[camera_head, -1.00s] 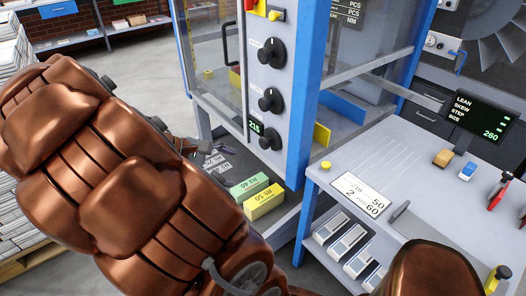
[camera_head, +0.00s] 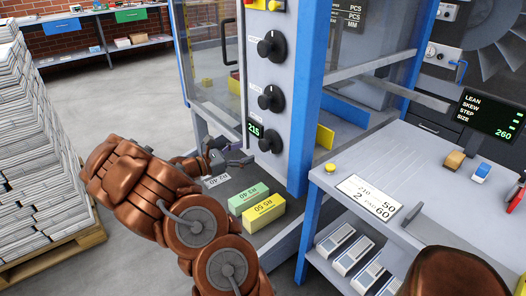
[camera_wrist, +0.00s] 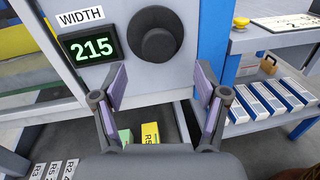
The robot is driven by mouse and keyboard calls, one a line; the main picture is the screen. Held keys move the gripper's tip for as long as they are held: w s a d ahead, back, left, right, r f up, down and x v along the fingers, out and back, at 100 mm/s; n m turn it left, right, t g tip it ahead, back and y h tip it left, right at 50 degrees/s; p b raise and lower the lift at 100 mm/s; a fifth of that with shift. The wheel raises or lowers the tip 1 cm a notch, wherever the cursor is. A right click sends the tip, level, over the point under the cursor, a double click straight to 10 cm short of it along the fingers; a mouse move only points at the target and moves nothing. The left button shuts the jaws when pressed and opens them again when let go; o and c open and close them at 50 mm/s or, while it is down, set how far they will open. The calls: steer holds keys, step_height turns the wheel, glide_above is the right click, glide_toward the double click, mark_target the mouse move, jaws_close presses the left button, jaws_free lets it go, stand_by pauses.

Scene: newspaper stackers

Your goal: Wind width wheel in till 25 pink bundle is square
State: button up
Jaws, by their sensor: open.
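The width wheel is a round black knob (camera_wrist: 158,43) on the grey panel, beside a WIDTH label and a green display (camera_wrist: 95,47) reading 215. In the head view the width wheel (camera_head: 270,139) is the lowest knob on the column, right of its display (camera_head: 255,130). My gripper (camera_head: 238,156) is open and empty, just left of and below the wheel. In the wrist view its two fingers (camera_wrist: 160,82) are spread below the wheel, with the wheel between their lines and apart from them. I cannot make out a pink bundle in either view.
A green block (camera_head: 249,197) and a yellow block (camera_head: 264,210) lie on the low shelf below the wheel. A blue post (camera_head: 312,95) stands to the right. The side table (camera_head: 400,150) holds a card (camera_head: 369,196). A screen (camera_head: 490,115) reads 260. Paper stacks (camera_head: 35,150) stand left.

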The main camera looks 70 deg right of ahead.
mark_target(261, 147)
steer(key=shift+x, duration=3.9)
steer(key=shift+w+d+f, duration=0.1)
steer(key=shift+d+f, duration=0.05)
steer(key=shift+c, duration=0.4)
steer(key=c, duration=1.1)
steer(key=shift+f+b, duration=0.1)
steer(key=shift+b, duration=0.35)
